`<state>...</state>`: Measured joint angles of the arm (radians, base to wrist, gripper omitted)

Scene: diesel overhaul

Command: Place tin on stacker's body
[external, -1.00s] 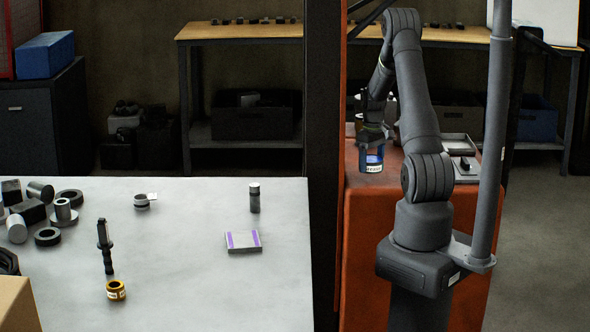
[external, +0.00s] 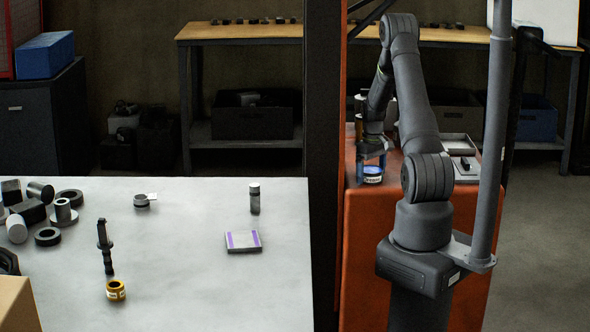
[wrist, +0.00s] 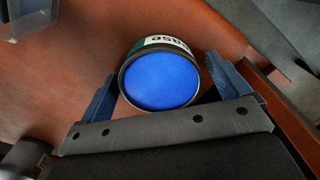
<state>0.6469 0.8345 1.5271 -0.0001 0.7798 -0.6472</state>
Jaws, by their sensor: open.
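The tin (external: 372,178) is short and round with a white label and a blue top. It stands upright on the orange top of the stacker's body (external: 370,225). In the wrist view the tin's blue top (wrist: 160,80) fills the space between the fingers, and part of its label shows above. My gripper (external: 372,163) is right over the tin, pointing down. Its two blue fingers are open in the wrist view (wrist: 160,70), one on each side of the tin. A gap shows at the left finger; whether the right one touches is unclear.
A shallow tray (external: 462,146) with a dark item lies on the stacker behind my arm. A dark upright mast (external: 325,150) stands between the stacker and the grey table (external: 200,290). The table holds a yellow ring-shaped part (external: 116,290), a flat block (external: 243,242) and several metal parts.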

